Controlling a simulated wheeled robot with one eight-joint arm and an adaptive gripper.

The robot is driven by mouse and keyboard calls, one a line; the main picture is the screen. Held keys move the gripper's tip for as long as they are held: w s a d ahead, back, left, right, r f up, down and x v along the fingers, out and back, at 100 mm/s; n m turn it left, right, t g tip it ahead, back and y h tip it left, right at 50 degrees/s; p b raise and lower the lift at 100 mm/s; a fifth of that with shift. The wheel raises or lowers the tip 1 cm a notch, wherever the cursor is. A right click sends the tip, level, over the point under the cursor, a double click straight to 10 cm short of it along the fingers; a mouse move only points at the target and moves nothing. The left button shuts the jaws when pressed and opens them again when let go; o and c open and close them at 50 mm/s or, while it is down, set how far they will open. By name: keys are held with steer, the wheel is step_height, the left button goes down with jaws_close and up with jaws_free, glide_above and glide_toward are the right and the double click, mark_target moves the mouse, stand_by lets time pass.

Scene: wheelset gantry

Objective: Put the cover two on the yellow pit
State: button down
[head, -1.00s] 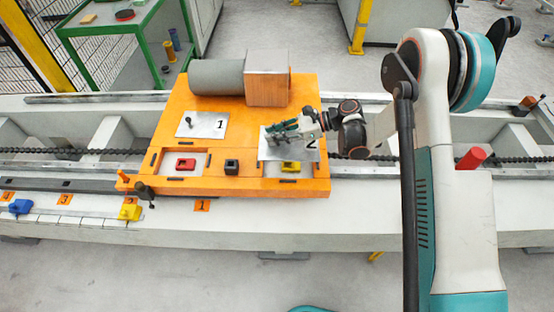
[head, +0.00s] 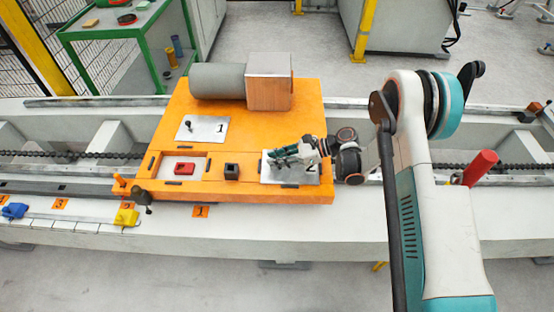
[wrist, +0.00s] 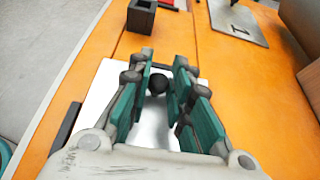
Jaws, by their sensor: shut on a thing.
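Cover two (head: 304,178) is a grey metal plate marked 2 at the right front of the orange board. It lies over the pit there and hides the yellow piece and the pit floor. I cannot tell if it is fully seated. My gripper (head: 280,158) is shut on the cover's dark round knob, reaching in from the right. In the wrist view, my gripper (wrist: 160,82) has its teal fingers on both sides of the black knob (wrist: 158,84), with the plate (wrist: 100,90) below.
Cover one (head: 210,129) lies behind on the orange board (head: 240,132). A red piece (head: 184,168) sits in the open left pit, and a black square block (head: 232,172) stands between the pits.

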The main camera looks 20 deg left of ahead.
steer(key=shift+f, duration=0.15)
steer(key=c, duration=1.5)
jaws_free()
steer(key=shift+o, duration=0.2)
